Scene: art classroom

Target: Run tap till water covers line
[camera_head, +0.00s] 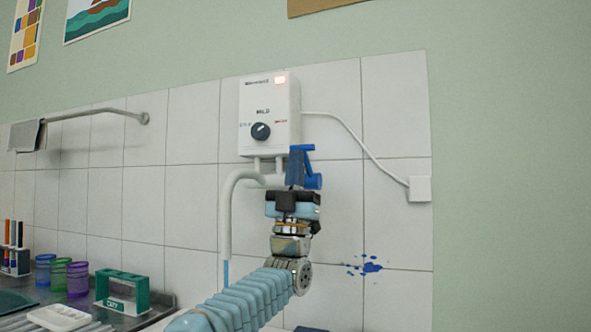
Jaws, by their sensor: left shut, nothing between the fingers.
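The white water heater (270,110) hangs on the tiled wall with a dark dial and a lit red indicator. Its curved white spout (228,210) bends down on the left. A blue stream of water (225,271) shows below the spout's mouth. A blue part (298,165), which looks like the tap lever, stands at the heater's lower right. My left gripper (292,190) is shut and empty, right at this blue part; whether they touch is unclear. The vessel and its line are out of view below, partly behind my arm. My right gripper is out of view.
At lower left, a counter (150,318) holds a green-and-white rack (122,290), colored cups (77,278) and a white tray (58,318). A rail (100,115) sticks out at left. A cable (360,140) runs to a wall socket (420,189). Blue splashes (371,267) mark the tiles.

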